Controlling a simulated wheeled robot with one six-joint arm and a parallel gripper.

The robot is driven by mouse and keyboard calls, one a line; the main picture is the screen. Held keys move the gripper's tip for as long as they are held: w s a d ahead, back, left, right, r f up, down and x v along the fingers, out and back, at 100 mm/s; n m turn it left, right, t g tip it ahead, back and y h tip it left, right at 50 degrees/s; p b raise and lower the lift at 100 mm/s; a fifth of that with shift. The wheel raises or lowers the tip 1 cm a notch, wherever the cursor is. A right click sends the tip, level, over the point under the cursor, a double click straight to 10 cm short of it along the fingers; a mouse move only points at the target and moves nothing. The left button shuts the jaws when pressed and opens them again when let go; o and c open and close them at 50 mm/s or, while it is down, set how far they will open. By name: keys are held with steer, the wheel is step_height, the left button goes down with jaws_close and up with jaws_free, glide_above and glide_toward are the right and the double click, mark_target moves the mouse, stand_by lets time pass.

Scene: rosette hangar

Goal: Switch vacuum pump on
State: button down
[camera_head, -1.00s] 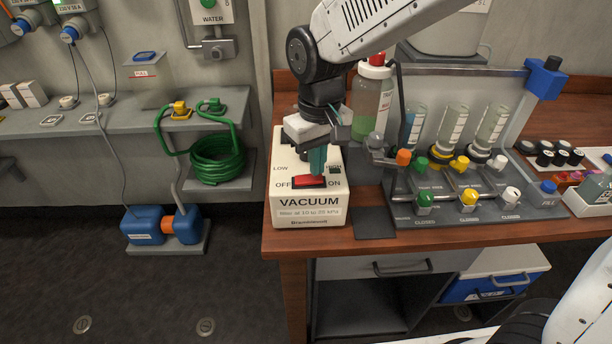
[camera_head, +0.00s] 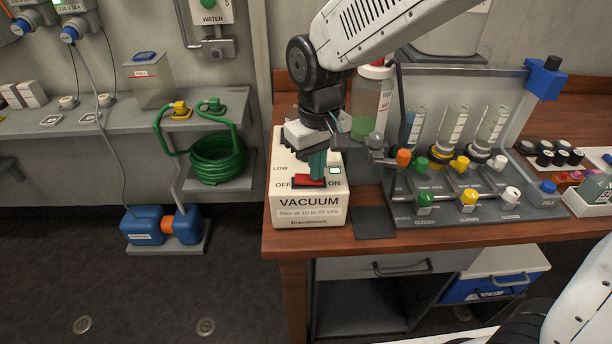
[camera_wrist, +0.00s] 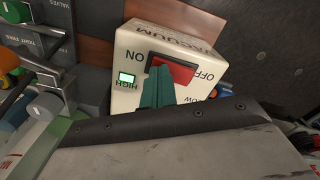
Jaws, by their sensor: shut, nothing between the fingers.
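The vacuum pump (camera_head: 281,205) is a cream box at the left end of the wooden bench, marked VACUUM. Its red rocker switch (camera_head: 305,181) lies between the words OFF on the left and ON on the right. My gripper (camera_head: 318,178) is shut and empty, with its green fingertips down on the ON side of the rocker. A small green indicator (camera_head: 335,170) on the pump is lit. In the wrist view the fingertips (camera_wrist: 156,88) cover part of the red switch (camera_wrist: 174,71) beside ON, and the lit indicator (camera_wrist: 127,79) sits by HIGH.
A valve panel (camera_head: 480,212) with coloured knobs stands right of the pump. A green coiled hose (camera_head: 217,160) is on the wall shelf to the left.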

step_height(320, 180, up, 7)
stand_by(0.8)
steer(key=s+d+r+m, duration=0.1)
steer(key=s+d+m, duration=0.1)
steer(key=s+d, duration=0.7)
steer(key=s+d+r+m+t, duration=0.1)
steer(key=s+d+m, duration=0.2)
steer(key=s+d, duration=0.7)
steer(key=shift+s+d+r+m, duration=0.25)
steer(key=shift+d+m, duration=0.05)
steer(key=shift+d, duration=0.5)
stand_by(0.8)
